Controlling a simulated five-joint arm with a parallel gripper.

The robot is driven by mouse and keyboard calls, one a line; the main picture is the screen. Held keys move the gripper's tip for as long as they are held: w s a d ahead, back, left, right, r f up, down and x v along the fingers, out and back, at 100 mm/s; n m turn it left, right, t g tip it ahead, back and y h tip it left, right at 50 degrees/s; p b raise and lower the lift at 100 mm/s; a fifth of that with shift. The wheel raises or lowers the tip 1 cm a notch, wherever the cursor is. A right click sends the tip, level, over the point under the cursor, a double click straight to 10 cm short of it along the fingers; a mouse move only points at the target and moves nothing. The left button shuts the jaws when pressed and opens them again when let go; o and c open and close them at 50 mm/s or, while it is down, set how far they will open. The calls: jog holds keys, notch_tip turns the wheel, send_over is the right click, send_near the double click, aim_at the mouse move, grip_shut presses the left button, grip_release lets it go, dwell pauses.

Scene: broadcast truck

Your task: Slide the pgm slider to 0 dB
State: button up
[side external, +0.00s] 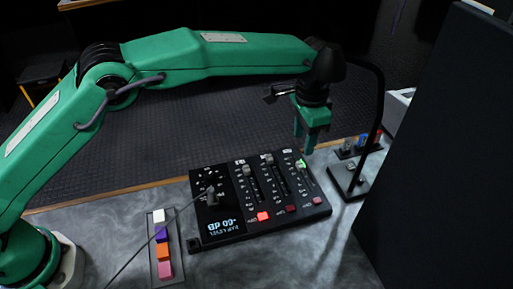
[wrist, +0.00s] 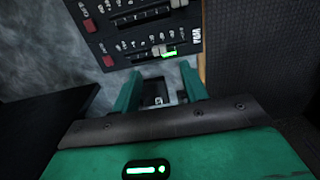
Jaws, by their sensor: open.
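The black mixer panel (side external: 265,229) lies on the grey bench. Its pgm slider knob (side external: 301,164), marked green, sits at the far end of the rightmost slot. In the wrist view the green-marked knob (wrist: 168,50) is near the PGM label (wrist: 195,36). The panel's display (side external: 221,224) shows inverted text, apparently a dB figure around 60. My gripper (side external: 304,146) hangs just above and beyond the slider's far end. In the wrist view its spread fingers (wrist: 161,84) are empty and lie beside the panel edge, not around the knob.
Two other sliders (side external: 247,169) (side external: 267,159) have knobs at their far ends. A cable plugs into the panel. A strip of coloured buttons (side external: 162,245) lies left. A black lamp stand (side external: 348,178) stands right, near a large dark panel (side external: 440,150).

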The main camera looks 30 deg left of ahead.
aim_at(301, 164)
jog(key=shift+f, duration=0.15)
jog(key=shift+f, duration=3.85)
jog(key=shift+d, duration=0.1)
grip_shut()
